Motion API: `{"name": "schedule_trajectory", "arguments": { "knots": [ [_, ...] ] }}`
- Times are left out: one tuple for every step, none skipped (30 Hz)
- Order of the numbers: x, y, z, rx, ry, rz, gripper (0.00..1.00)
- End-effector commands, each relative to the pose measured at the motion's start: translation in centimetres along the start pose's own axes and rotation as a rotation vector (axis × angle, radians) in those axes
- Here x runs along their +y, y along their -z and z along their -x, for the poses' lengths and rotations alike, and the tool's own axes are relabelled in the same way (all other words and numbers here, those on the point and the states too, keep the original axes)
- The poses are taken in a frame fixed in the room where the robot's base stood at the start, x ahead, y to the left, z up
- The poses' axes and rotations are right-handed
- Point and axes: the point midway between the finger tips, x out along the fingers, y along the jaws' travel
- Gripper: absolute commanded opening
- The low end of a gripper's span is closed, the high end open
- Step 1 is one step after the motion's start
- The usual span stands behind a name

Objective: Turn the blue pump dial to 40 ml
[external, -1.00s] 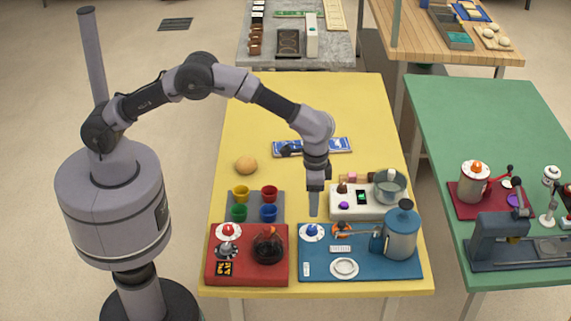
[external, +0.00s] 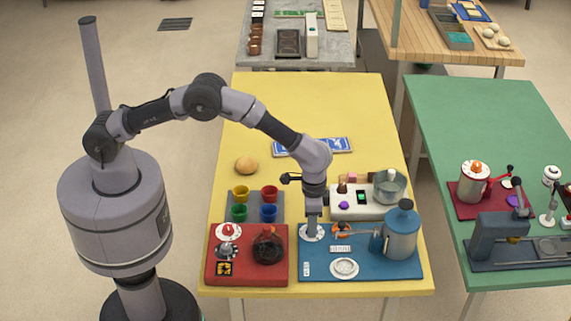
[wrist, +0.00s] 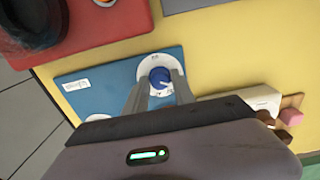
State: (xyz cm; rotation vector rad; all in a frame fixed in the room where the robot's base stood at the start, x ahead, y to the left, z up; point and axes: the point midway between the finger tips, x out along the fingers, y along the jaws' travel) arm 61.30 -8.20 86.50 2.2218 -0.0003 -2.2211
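The blue pump dial (wrist: 160,77) is a round blue knob with a white pointer mark on a white scale disc (wrist: 148,68). The disc also shows in the external view (external: 304,236) on the blue base plate (external: 330,268), under my gripper (external: 312,225), which hides the knob there. In the wrist view my gripper (wrist: 160,80) has its two fingers apart, one on each side of the knob. I cannot tell that either finger touches it. The scale numbers are too small to read. The blue pump can (external: 401,235) stands on the same plate to the right.
A red base (external: 246,278) with a white dial (external: 228,231) and a dark round pot (external: 268,247) is at the left. Several coloured cups stand behind it. A white unit with a glass pot (external: 389,187) is behind the blue plate.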

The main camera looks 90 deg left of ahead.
Motion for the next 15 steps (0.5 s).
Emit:
{"name": "schedule_trajectory", "arguments": {
  "knots": [
    [0.00,0.00,0.01,0.000,0.000,0.000,0.00],
    [0.00,0.00,0.01,0.000,0.000,0.000,0.00],
    [0.00,0.00,0.01,0.000,0.000,-0.001,0.00],
    [0.00,0.00,0.01,0.000,0.000,-0.003,0.00],
    [0.00,0.00,0.01,0.000,0.000,-0.005,0.00],
    [0.00,0.00,0.01,0.000,0.000,-0.010,0.00],
    [0.00,0.00,0.01,0.000,0.000,-0.015,0.00],
    [0.00,0.00,0.01,0.000,0.000,-0.022,0.00],
    [0.00,0.00,0.02,0.000,0.000,-0.035,0.00],
    [0.00,0.00,0.02,0.000,0.000,-0.046,0.00],
    [0.00,0.00,0.02,0.000,0.000,-0.058,0.00],
    [0.00,0.01,0.02,0.000,0.000,-0.080,0.00],
    [0.00,0.01,0.02,0.000,0.000,-0.097,0.00],
    [0.00,0.01,0.03,0.000,0.000,-0.117,0.00],
    [0.00,0.02,0.03,0.000,0.000,-0.146,0.00]
  ]
}}
